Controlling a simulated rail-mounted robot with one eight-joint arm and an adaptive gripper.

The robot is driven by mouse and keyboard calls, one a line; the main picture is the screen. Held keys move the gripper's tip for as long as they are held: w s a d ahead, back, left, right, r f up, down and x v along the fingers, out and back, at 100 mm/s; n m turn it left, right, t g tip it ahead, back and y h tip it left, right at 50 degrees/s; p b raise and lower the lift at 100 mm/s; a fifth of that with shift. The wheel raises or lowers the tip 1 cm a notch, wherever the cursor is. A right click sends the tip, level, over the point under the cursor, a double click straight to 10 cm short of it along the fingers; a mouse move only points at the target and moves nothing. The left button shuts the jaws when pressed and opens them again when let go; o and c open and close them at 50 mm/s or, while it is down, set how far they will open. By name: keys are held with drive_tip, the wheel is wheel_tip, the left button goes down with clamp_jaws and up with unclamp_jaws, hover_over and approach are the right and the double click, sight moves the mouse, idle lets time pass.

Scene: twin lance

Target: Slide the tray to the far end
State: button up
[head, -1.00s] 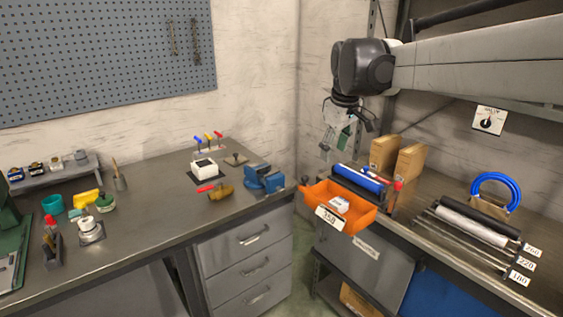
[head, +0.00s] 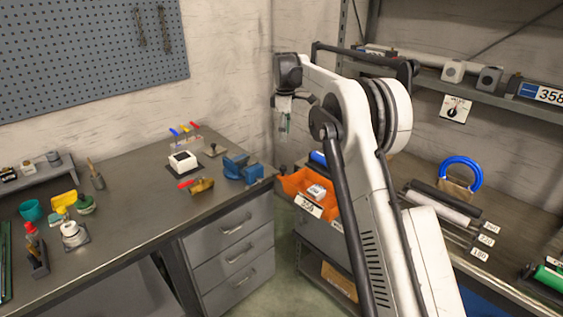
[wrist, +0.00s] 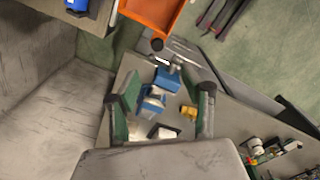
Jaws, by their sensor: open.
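The orange tray (head: 289,184) sits at the left front corner of the right bench in the head view, with a white label on its front and a small white item inside. My arm partly covers its right side. My gripper (head: 285,124) hangs open and empty above and behind the tray, near the wall corner. In the wrist view the tray (wrist: 148,10) shows at the top, beyond the fingertips. My open gripper (wrist: 170,92) has its green-sided fingers apart there, over the left bench with the blue vise (wrist: 153,101) far below between them.
The vise (head: 241,169) and a yellow-brown tool (head: 202,186) stand on the left bench. Several rollers (head: 440,205) and a blue ring (head: 462,165) are on the right bench. A shelf (head: 470,95) hangs above it. A floor gap separates the benches.

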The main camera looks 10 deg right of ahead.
sight(283, 167)
drive_tip(key=shift+n, duration=0.3)
drive_tip(key=f, duration=0.5)
drive_tip(key=f+p, duration=0.1)
drive_tip(key=f, duration=0.4)
drive_tip(key=w+f, duration=0.1)
drive_tip(key=f, duration=0.4)
drive_tip(key=shift+w+a+f+p, duration=0.1)
drive_tip(key=shift+p, duration=0.2)
drive_tip(key=shift+c, duration=0.5)
clamp_jaws()
